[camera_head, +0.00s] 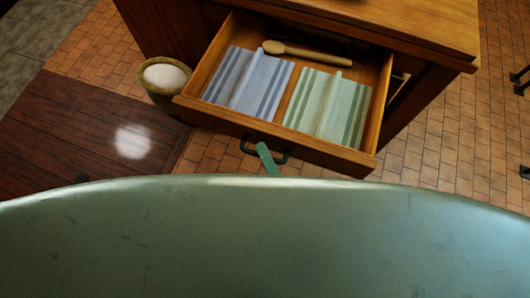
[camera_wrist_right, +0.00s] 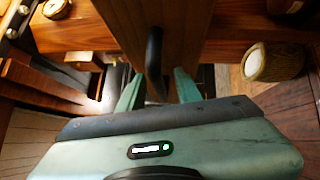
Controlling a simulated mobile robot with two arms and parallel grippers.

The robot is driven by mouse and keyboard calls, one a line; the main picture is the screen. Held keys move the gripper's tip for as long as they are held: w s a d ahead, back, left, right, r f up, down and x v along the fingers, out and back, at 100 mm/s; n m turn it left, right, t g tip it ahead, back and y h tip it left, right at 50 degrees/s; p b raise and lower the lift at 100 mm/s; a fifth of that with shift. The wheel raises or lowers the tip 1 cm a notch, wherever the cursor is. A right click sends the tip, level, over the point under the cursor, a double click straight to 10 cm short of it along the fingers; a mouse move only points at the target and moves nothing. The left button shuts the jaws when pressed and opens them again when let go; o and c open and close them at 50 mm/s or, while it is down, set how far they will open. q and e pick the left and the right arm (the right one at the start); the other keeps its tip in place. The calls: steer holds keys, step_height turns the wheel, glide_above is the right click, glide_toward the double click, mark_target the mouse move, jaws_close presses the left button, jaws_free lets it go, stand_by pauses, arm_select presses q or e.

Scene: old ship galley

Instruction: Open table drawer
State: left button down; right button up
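The table drawer (camera_head: 376,120) is pulled well out of the wooden table (camera_head: 420,22) in the head view. Its dark curved handle (camera_head: 248,147) is on the drawer front. It also shows in the right wrist view (camera_wrist_right: 154,55). My right gripper (camera_wrist_right: 157,82) is at the handle, with one green finger on each side of it. Gaps show between the fingers and the handle, so the gripper looks open around it. In the head view only a green fingertip of my right gripper (camera_head: 266,157) shows at the handle. My left gripper is not in view.
The drawer holds a blue striped cloth (camera_head: 245,80), a green striped cloth (camera_head: 328,105) and a wooden spoon (camera_head: 308,53). A round container of white stuff (camera_head: 165,77) stands left of the drawer.

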steer(key=r+b+v, duration=0.1)
steer(key=v, duration=0.6)
steer(key=shift+s+d+f, duration=0.15)
steer(key=shift+s+f, duration=0.25)
steer(key=shift+f, duration=0.1)
steer(key=s+d+f+m+g+h, duration=0.1)
steer(key=d+f+m+g+h, duration=0.2)
steer(key=f, duration=0.7)
steer(key=s+d+f+m+g+h, duration=0.1)
steer(key=d+f+m+g, duration=0.3)
steer(key=f, duration=0.6)
steer(key=s+d+f+m+g+h, duration=0.1)
steer(key=s+f+m+h, duration=0.1)
steer(key=f+m, duration=0.5)
steer(key=s+d+f+m+g+h+p, duration=0.1)
steer(key=s+d+f+m+g+h, duration=0.2)
steer(key=s+d+f+m+g, duration=0.5)
steer(key=s+d+f, duration=0.5)
steer(key=f, duration=0.3)
steer(key=shift+s+m, duration=0.2)
steer(key=shift+m, duration=0.1)
